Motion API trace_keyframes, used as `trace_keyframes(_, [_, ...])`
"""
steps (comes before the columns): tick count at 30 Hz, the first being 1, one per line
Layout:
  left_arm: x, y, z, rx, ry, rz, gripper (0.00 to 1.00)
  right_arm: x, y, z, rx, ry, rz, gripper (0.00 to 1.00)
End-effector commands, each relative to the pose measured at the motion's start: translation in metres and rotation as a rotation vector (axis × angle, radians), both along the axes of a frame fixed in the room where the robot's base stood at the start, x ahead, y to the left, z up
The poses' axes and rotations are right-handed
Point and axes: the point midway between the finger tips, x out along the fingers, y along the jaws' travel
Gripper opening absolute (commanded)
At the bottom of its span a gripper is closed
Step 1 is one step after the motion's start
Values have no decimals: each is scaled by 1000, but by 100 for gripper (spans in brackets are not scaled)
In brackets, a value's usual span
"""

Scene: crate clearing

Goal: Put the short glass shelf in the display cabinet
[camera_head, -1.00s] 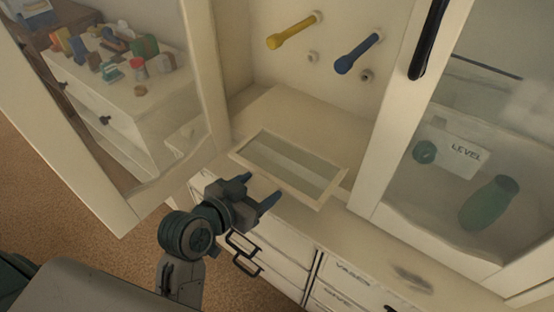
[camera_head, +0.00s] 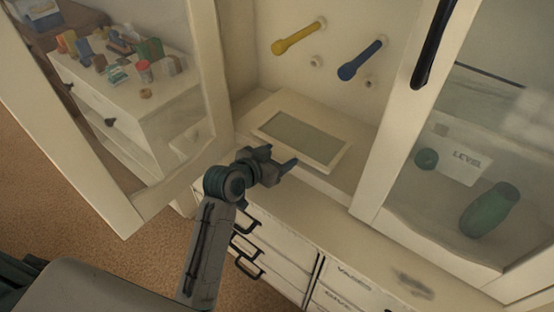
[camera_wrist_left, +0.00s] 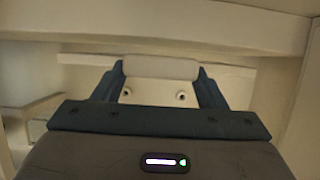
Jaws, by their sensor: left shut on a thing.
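The short glass shelf (camera_head: 304,136), a glass pane in a pale frame, is inside the open left part of the display cabinet (camera_head: 240,45), above its floor. I cannot tell whether it touches anything there. My left gripper (camera_head: 282,160) is shut on its near edge. In the left wrist view the shelf (camera_wrist_left: 85,59) is a thin pale strip seen edge-on, with a pale block between the fingers of the left gripper (camera_wrist_left: 160,72). A yellow peg (camera_head: 298,38) and a blue peg (camera_head: 360,60) stick out of the back wall, with small pale pegs below them. My right gripper is out of view.
The glass left door (camera_head: 165,190) stands open beside my arm. The right door (camera_head: 372,185) with a black handle (camera_head: 433,42) is shut; a green bottle (camera_head: 490,210) and a LEVEL box (camera_head: 465,165) show behind it. Drawers (camera_head: 270,245) lie below.

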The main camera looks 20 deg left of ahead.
Motion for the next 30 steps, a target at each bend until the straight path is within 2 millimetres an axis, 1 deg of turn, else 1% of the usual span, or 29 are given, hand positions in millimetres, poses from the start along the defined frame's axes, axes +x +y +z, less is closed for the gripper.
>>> trace_keyframes(1, [-1,0,-7,-1,3,0,33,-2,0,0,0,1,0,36])
trace_keyframes(4, [0,0,-15,-2,0,-1,33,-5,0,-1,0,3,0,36])
trace_keyframes(15, [-1,0,-20,-2,-2,0,33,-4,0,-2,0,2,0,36])
trace_keyframes(16, [-1,0,-20,-1,0,0,71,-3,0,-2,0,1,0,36])
trace_keyframes(18, [-1,0,-20,-1,0,0,85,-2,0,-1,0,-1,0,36])
trace_keyframes(19, [-1,0,-19,-1,0,0,87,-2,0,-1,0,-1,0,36])
trace_keyframes(28, [-1,0,-17,-1,-1,0,87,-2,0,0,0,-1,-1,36])
trace_keyframes(30, [-5,2,-16,0,-1,0,87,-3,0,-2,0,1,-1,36])
